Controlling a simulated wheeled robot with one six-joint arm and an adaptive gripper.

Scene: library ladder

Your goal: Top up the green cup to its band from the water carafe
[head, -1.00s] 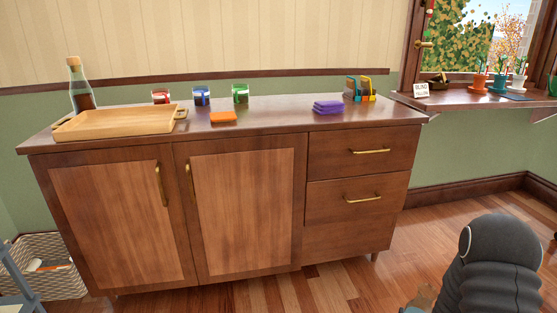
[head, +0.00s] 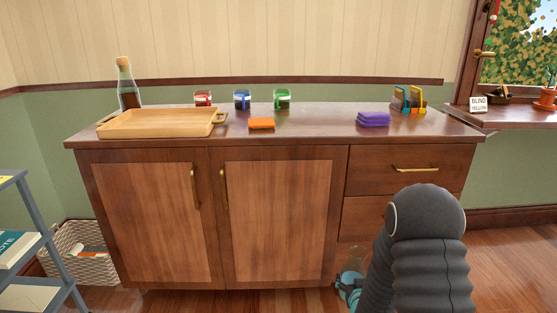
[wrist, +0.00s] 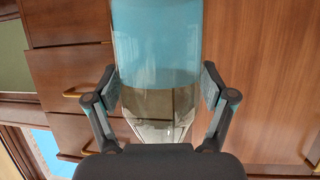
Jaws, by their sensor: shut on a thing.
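The green cup (head: 282,99) stands upright on the back of the sideboard top, right of a blue cup and a red cup. It holds something dark, but its band and level are too small to tell. My gripper (wrist: 159,82) is shut on the clear water carafe (wrist: 155,40), with a finger on each side in the wrist view. Blue water shows inside the carafe. In the head view my gripper is low in front of the cabinet, mostly hidden behind my arm, well below and right of the green cup.
The sideboard top also holds a wooden tray (head: 160,124), a corked bottle (head: 128,88), an orange cloth (head: 261,124), purple cloths (head: 373,118) and a small rack (head: 408,99). The blue cup (head: 242,99) and red cup (head: 203,98) stand beside the green cup. A stepladder (head: 45,240) and basket (head: 85,252) are at left.

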